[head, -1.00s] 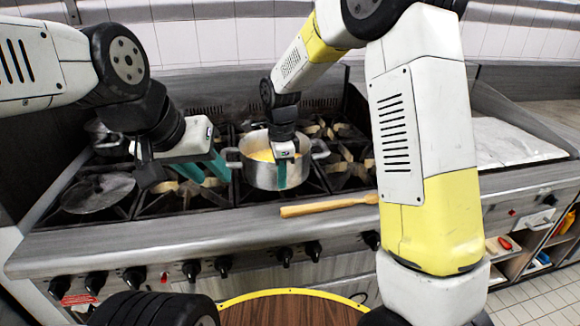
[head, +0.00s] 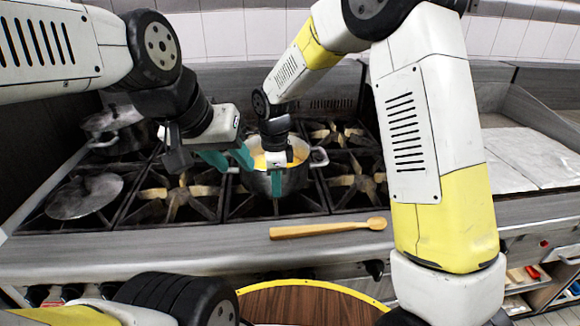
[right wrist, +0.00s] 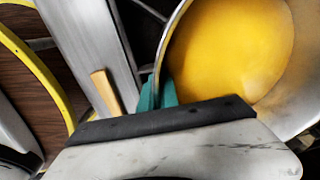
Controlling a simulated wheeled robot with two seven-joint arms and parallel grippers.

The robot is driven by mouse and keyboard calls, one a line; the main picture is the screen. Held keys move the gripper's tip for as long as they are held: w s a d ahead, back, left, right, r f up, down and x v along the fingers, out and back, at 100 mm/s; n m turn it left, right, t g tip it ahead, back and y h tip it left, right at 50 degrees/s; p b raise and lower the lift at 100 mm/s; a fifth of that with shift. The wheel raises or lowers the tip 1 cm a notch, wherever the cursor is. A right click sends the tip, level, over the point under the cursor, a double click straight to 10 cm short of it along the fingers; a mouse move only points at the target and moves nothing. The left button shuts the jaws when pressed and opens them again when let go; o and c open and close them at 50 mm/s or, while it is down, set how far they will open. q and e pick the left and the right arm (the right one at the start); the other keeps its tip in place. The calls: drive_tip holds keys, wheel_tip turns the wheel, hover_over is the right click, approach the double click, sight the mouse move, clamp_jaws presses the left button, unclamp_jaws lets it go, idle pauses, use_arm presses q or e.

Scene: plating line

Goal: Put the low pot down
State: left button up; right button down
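The low pot (head: 290,183) is a wide silver pot with yellow contents, at the middle of the stove in the head view. It looks upright; I cannot tell whether its base touches the grate. My right gripper (head: 277,178) points down at its near wall. In the right wrist view the teal fingers (right wrist: 157,95) are close together at the rim of the pot (right wrist: 180,35), seemingly pinching it. My left gripper (head: 228,157) is open, with its teal fingers apart beside the pot's left handle, which is partly hidden. It appears empty.
A wooden spoon (head: 328,229) lies on the stove's front ledge. A round lid (head: 85,196) lies on the left burners, with a dark pot (head: 113,130) behind it. Bare grates (head: 178,197) are left of the low pot. A round wooden table (head: 310,303) is in front.

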drive_tip(key=shift+w+a+f, duration=0.15)
drive_tip(key=shift+a+f, duration=0.1)
drive_tip(key=shift+f, duration=0.1)
drive_tip(key=shift+f, duration=0.1)
drive_tip(key=c, duration=1.6)
unclamp_jaws()
drive_tip(key=shift+d+f, duration=0.1)
drive_tip(key=shift+f, duration=0.05)
drive_tip(key=r, duration=1.2)
drive_tip(key=shift+s+d+r, duration=0.1)
drive_tip(key=shift+s+r, duration=0.1)
drive_tip(key=shift+s, duration=0.15)
drive_tip(key=s+d+r+n+t+y, duration=0.15)
drive_tip(key=s+d+r+n, duration=0.35)
drive_tip(key=d, duration=0.5)
drive_tip(key=s+d+r+n+t+y, duration=0.15)
drive_tip(key=s+d+r+n, duration=0.35)
drive_tip(key=d, duration=0.5)
drive_tip(key=s+d+f+n+t, duration=0.1)
drive_tip(key=s+d+n+t, duration=0.1)
drive_tip(key=s+d+n, duration=0.2)
drive_tip(key=s+n, duration=0.2)
drive_tip(key=s, duration=0.1)
drive_tip(key=shift+s+d+f+t+h, duration=0.2)
drive_tip(key=shift+s+f+t+h, duration=0.1)
drive_tip(key=shift+f+t+h, duration=0.1)
